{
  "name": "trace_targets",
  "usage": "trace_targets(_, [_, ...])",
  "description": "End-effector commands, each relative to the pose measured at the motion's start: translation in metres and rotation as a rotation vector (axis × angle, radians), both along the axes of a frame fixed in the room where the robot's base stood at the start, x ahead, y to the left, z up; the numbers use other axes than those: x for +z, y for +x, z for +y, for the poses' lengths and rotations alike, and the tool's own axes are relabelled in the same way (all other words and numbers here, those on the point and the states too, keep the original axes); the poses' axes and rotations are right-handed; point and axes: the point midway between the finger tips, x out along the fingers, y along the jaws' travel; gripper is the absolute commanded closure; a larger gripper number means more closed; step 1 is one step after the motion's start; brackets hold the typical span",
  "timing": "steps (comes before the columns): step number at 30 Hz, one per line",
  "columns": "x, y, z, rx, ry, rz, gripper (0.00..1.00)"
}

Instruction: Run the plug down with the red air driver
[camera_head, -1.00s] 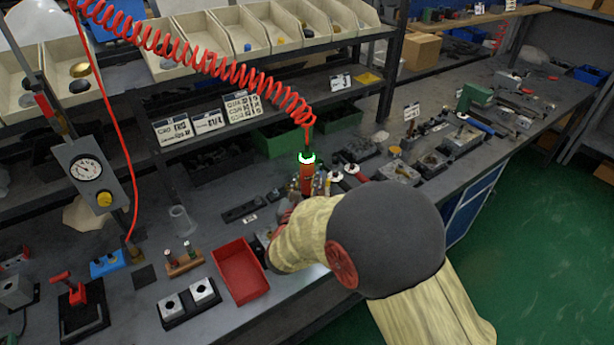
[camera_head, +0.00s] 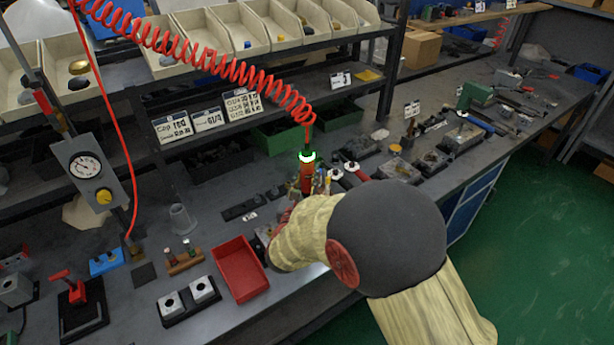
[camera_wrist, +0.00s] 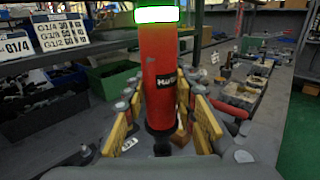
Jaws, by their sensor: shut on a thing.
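The red air driver (camera_head: 307,172) stands upright, with a lit green-white ring at its top and a coiled red hose rising from it. In the wrist view its red body (camera_wrist: 160,75) fills the middle. My gripper (camera_wrist: 163,125) is shut around the driver, with yellow-padded fingers on both sides of its lower body. In the head view my gripper is partly hidden behind my own arm. The driver's lower tip and the plug under it are hidden, so I cannot tell whether they touch.
A red tray (camera_head: 240,270) lies left of my arm, beside a black base with two metal blocks (camera_head: 188,300). A pressure gauge panel (camera_head: 90,170) stands at the left. Shelves with bins (camera_head: 235,30) rise behind. Blocks and tools line the bench to the right.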

Motion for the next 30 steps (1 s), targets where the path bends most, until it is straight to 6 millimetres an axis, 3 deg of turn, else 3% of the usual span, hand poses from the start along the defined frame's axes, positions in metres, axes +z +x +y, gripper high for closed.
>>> trace_targets(30, [-0.0065, 0.0007, 0.0005, 0.000, 0.001, -0.005, 1.00])
